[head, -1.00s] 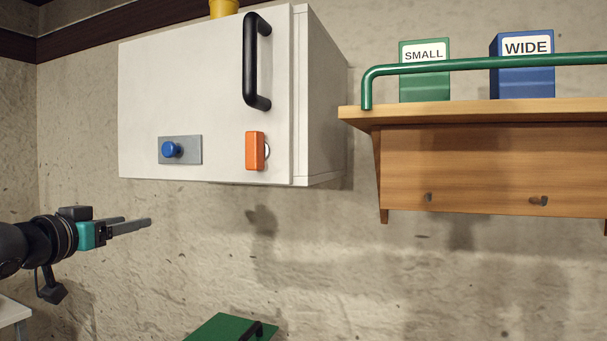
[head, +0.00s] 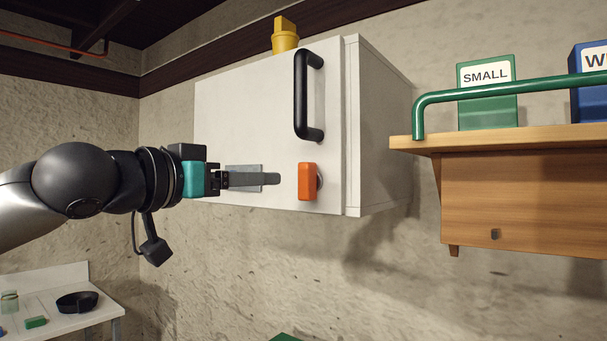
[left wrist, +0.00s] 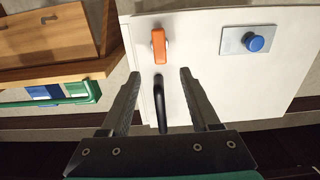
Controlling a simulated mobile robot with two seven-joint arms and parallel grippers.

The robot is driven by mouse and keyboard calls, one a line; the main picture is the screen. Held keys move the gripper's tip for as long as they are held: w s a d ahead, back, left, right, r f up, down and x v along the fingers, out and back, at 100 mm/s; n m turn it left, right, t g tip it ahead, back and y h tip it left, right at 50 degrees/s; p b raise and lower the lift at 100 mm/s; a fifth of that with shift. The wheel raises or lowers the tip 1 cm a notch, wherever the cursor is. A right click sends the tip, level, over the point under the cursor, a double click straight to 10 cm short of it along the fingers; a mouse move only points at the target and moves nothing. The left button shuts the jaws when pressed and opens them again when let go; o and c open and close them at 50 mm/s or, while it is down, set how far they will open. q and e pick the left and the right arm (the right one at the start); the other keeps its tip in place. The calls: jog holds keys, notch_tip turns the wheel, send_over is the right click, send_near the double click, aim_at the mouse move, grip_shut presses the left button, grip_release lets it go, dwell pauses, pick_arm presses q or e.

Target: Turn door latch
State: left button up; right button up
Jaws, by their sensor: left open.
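The orange door latch (head: 307,182) stands upright on the lower right of the white cabinet door (head: 240,115). In the left wrist view, which looks upside down, the latch (left wrist: 158,46) lies ahead of the gap between my fingertips. My left gripper (head: 275,179) is open and empty, left of the latch and apart from it in the head view; it also shows in the left wrist view (left wrist: 159,78). The black door handle (head: 302,95) is above the latch. The blue knob (left wrist: 255,43) shows in the wrist view but is hidden behind my gripper in the head view.
A wooden shelf (head: 520,190) with a green rail (head: 500,91), a green SMALL box (head: 487,100) and a blue box (head: 590,95) is to the right. A yellow object (head: 285,38) sits on the cabinet. A white table (head: 75,320) stands lower left.

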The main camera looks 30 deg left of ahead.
aim_at(302, 178)
pick_arm(q)
jog(key=w+p, duration=0.1)
jog(key=w, duration=0.2)
jog(key=w+p, duration=0.1)
jog(key=w, duration=0.3)
jog(key=w+d+p, duration=0.1)
jog(key=w+p, duration=0.1)
jog(key=w, duration=0.2)
jog(key=shift+w+r, duration=0.1)
jog(key=shift+w, duration=0.7)
grip_shut()
